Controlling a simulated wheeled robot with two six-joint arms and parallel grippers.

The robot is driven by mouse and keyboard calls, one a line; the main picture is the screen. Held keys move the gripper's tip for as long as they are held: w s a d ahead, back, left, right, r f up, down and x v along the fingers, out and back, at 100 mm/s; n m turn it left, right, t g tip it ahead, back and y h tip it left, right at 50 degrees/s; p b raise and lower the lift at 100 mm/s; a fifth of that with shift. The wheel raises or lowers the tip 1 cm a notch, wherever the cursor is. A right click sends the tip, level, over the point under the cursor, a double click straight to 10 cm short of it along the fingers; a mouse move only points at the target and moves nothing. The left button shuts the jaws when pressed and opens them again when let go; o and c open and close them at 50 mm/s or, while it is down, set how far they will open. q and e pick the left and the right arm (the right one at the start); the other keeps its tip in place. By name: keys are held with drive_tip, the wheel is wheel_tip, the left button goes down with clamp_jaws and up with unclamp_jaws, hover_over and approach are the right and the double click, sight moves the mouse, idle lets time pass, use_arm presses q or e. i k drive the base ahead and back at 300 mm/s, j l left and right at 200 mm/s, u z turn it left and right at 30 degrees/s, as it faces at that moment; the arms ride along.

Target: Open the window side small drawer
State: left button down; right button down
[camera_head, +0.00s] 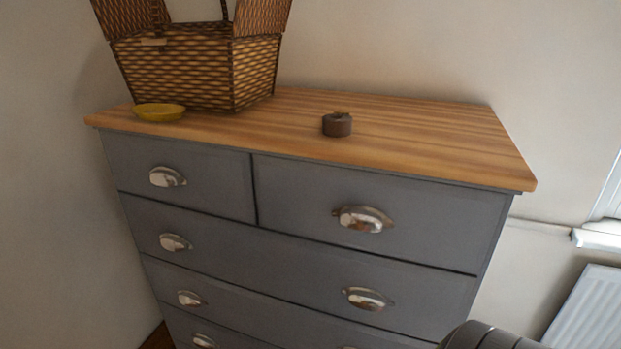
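A grey chest of drawers with a wooden top (420,130) stands against the wall. Its top row has two small drawers side by side. The right one (450,215), on the side of the window, looks shut, with its front flush with the chest. It has a shiny metal cup handle (363,219) at its middle. The left small drawer (215,180) also looks shut, with a similar handle (167,177). Neither of my grippers shows in this view. A dark rounded part at the bottom right edge looks like one of my arm links.
A wicker basket (195,72) with raised lids, a yellow dish (159,112) and a small brown round pot (337,124) stand on the top. Wide drawers (270,262) lie below. A white radiator (590,310) and window sill (597,236) are at right.

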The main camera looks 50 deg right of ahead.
sight(446, 226)
drive_tip(key=z, duration=1.75)
